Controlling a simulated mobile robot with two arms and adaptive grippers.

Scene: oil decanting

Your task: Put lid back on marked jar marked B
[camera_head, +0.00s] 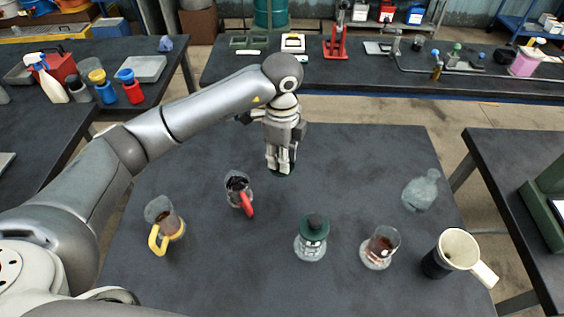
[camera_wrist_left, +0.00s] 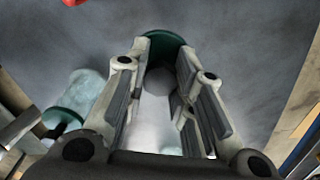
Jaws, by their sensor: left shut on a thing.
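My left gripper (camera_head: 281,165) comes down over the far middle of the table. It is shut on a dark green lid, whose rim (camera_wrist_left: 166,40) shows beyond the fingers in the left wrist view. In the head view only a thin green edge of it shows under the fingertips. A glass jar (camera_head: 310,248) with a green lid (camera_head: 314,226) stands at the near middle; it also shows at the left of the wrist view (camera_wrist_left: 85,90). A clear glass jar (camera_head: 420,191) without a visible lid is at the right. I cannot read a B mark. My right gripper is not in view.
A glass mug with a yellow handle (camera_head: 164,222), one with a red handle (camera_head: 239,192), a glass with brown liquid (camera_head: 381,247) and a cream mug (camera_head: 459,250) stand around the table (camera_head: 346,160). The far right of the table is clear.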

